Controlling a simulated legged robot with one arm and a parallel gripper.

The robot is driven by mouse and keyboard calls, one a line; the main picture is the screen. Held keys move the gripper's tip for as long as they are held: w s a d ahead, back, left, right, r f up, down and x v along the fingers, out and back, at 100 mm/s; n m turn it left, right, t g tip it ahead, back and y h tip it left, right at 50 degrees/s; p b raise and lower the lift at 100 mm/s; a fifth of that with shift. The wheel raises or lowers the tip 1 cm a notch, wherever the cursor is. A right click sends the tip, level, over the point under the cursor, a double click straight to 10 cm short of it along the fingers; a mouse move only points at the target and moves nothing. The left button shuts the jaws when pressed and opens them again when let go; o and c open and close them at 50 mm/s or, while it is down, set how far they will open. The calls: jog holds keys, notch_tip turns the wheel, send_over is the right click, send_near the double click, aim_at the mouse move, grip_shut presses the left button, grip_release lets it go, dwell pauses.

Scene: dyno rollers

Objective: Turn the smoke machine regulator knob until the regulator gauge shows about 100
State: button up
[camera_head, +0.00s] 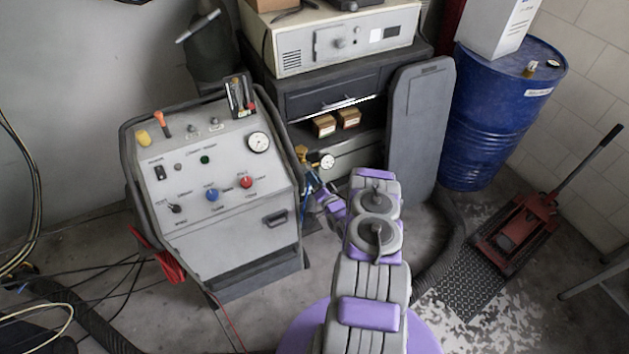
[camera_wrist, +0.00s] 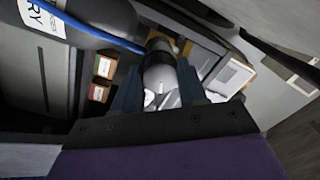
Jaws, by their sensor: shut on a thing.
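My gripper (camera_head: 309,186) reaches in beside the right side of the grey smoke machine (camera_head: 220,235) in the head view. A small regulator gauge (camera_head: 327,161) with a white face and brass fittings shows just above and right of it; its needle is too small to read. In the wrist view my gripper (camera_wrist: 160,88) has a finger on each side of a rounded grey-white knob (camera_wrist: 160,74) and is shut on it. The gauge face cannot be made out in the wrist view.
A blue hose (camera_wrist: 88,28) and a dark labelled cylinder (camera_wrist: 75,22) lie close to the knob. A dark cabinet (camera_head: 300,100) with small boxes (camera_head: 336,122) stands behind. A blue drum (camera_head: 500,120) and red jack (camera_head: 515,235) are at right. Cables cover the left floor.

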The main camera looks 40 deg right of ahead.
jog(key=shift+s+a+f+m+g+h+b, duration=0.15)
jog(key=shift+m+h+b, duration=0.1)
jog(key=shift+m, duration=3.95)
jog(key=shift+w+d+f+m+g+h+b, duration=0.1)
jog(key=shift+m+h+b, duration=0.1)
jog(key=shift+m, duration=4)
jog(key=shift+s+a+f+m+g+h+b, duration=0.15)
jog(key=shift+m+b, duration=0.1)
jog(key=shift+m, duration=3.95)
jog(key=shift+w+d+r+p, duration=0.1)
jog(key=shift+d+r+p, duration=0.05)
jog(key=shift+p, duration=0.15)
jog(key=shift+m, duration=0.4)
jog(key=o, duration=1.1)
jog(key=shift+w, duration=0.1)
jog(key=shift+c, duration=0.2)
